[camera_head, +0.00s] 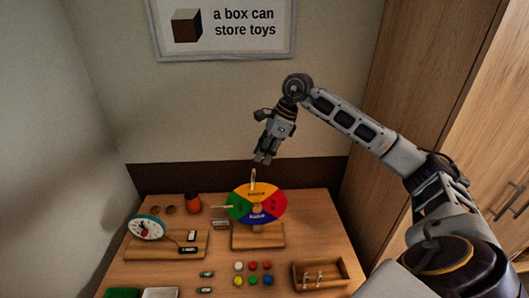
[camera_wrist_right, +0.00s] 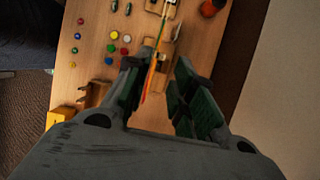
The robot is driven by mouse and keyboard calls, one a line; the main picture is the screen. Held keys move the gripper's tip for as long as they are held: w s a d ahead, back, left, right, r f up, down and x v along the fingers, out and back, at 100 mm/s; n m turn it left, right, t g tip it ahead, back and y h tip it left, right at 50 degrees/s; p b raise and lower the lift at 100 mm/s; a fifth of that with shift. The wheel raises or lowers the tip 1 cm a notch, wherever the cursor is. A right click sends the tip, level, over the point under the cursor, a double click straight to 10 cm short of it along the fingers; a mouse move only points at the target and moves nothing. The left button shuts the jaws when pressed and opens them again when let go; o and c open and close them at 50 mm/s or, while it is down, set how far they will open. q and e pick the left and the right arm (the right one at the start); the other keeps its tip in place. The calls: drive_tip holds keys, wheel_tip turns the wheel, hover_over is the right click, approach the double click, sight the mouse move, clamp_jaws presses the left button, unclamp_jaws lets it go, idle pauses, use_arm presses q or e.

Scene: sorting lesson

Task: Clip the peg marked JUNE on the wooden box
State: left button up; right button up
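My right gripper (camera_head: 265,159) hangs in the air above the coloured wheel (camera_head: 270,205). In the right wrist view its fingers (camera_wrist_right: 160,88) are apart with nothing visibly held; the wheel shows edge-on beyond the gap. A pale peg (camera_head: 253,177) stands up at the wheel's top rim, below the gripper and apart from it. Another pale peg (camera_head: 220,207) sticks out at the wheel's left side. The wooden box (camera_head: 338,282) is at the front right of the table, with two light pegs (camera_head: 307,280) on its front side. I cannot read JUNE on any peg. My left gripper is out of view.
Several coloured discs (camera_head: 253,267) and small dark labelled pieces (camera_head: 206,274) lie in front. A wall sign (camera_head: 225,28) hangs behind; a wooden cabinet (camera_head: 425,80) stands right.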

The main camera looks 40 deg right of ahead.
drive_tip(key=b, duration=0.2)
hover_over(253, 181)
drive_tip(key=d, duration=0.2)
drive_tip(key=shift+a+f, duration=0.2)
drive_tip(key=shift+f, duration=2.6)
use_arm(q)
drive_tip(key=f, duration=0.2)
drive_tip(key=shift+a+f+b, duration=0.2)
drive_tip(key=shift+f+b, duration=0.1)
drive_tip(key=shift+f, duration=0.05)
use_arm(e)
drive_tip(key=shift+a+f, duration=0.1)
drive_tip(key=shift+f, duration=0.2)
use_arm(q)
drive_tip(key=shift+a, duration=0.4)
use_arm(e)
drive_tip(key=shift+c, duration=0.4)
